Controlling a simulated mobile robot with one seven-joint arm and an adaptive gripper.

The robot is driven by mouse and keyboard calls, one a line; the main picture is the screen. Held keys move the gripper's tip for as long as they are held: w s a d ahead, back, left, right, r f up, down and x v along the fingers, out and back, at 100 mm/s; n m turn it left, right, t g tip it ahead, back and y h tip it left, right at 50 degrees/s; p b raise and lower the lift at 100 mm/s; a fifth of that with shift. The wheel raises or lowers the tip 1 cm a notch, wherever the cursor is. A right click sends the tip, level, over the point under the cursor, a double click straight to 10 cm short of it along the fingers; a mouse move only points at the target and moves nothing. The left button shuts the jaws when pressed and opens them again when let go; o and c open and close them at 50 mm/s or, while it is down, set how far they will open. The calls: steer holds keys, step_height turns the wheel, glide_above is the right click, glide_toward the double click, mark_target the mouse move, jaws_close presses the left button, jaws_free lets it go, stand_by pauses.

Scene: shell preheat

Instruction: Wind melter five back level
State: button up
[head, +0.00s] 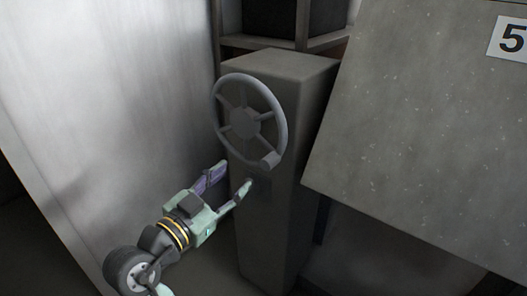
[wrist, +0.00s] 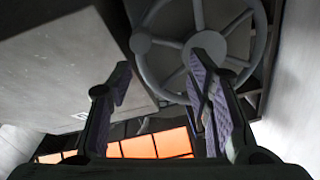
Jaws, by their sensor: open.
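A grey spoked handwheel (head: 283,117) is mounted on the face of a grey pedestal (head: 283,215) in the head view. A stubby knob (head: 269,160) sits on its lower right rim. The melter (head: 420,130), a large speckled grey body marked with a 5 plate (head: 511,38), stands tilted on the right. My gripper (head: 236,172) is open and empty just below the wheel's lower rim. In the wrist view, the wheel (wrist: 146,73) and knob (wrist: 140,43) are beyond my open fingers (wrist: 163,78). One finger hides part of the wheel. Exact clearance cannot be told.
A pale metal wall (head: 110,100) rises close on the left of my arm. A dark shelf frame (head: 290,42) is behind the pedestal. Glowing orange panels (wrist: 140,147) show low in the wrist view.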

mark_target(265, 166)
steer(key=shift+m+g+h, duration=0.4)
steer(key=shift+m+h, duration=0.1)
steer(key=x, duration=0.3)
steer(key=d+p+x, duration=0.1)
steer(key=x, duration=0.3)
steer(key=s+p+x, duration=0.1)
steer(key=x, duration=0.3)
steer(key=shift+w+d+f, duration=0.1)
steer(key=shift+d+f, duration=0.15)
steer(key=shift+f, duration=0.15)
jaws_close()
